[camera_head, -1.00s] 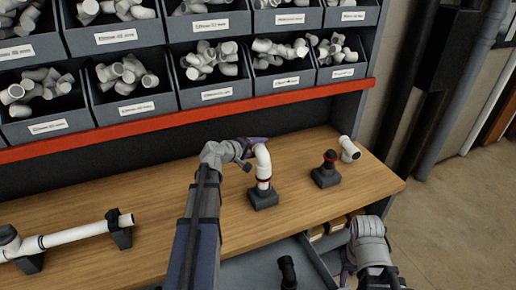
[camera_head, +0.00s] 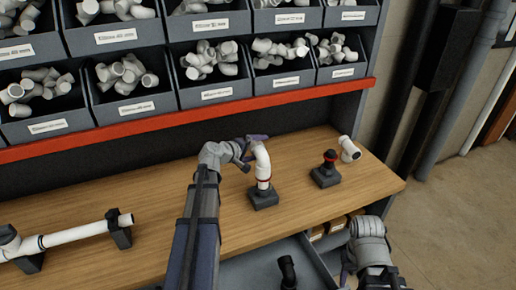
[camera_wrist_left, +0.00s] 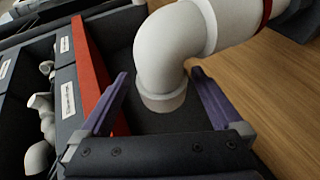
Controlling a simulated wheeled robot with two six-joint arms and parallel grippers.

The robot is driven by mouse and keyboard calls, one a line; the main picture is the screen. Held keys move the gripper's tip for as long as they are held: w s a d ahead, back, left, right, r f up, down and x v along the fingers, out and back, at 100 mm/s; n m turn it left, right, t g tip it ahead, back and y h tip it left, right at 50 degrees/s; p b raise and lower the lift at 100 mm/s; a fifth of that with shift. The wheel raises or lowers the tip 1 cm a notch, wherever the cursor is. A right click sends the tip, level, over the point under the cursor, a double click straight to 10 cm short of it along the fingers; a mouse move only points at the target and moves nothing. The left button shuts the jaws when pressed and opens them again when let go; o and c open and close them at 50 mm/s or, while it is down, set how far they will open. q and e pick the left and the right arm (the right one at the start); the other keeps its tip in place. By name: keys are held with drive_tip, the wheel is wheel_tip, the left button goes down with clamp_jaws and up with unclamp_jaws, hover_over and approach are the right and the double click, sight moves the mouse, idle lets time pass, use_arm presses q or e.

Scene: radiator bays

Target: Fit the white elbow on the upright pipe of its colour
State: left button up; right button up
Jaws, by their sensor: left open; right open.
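The elbow's bend points left, toward my left gripper (camera_head: 250,147). In the left wrist view the elbow (camera_wrist_left: 172,52) has its free end between the two purple fingers of my left gripper (camera_wrist_left: 163,100), which are open and apart from it. My right gripper (camera_head: 368,281) is open and low at the front right, partly cut off.
A dark upright pipe with a red ring (camera_head: 329,160) stands in its own base to the right. A white fitting (camera_head: 349,149) lies behind it. A dark fitting (camera_head: 287,270) is in a grey tray at the front. Bins (camera_head: 217,94) line the back above a red rail.

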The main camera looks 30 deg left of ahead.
use_arm(q)
drive_tip(key=p+v, duration=0.2)
drive_tip(key=v, duration=0.3)
drive_tip(key=shift+s+r, duration=0.3)
drive_tip(key=shift+v, duration=0.75)
drive_tip(key=shift+a+f, duration=0.1)
drive_tip(key=shift+f, duration=0.05)
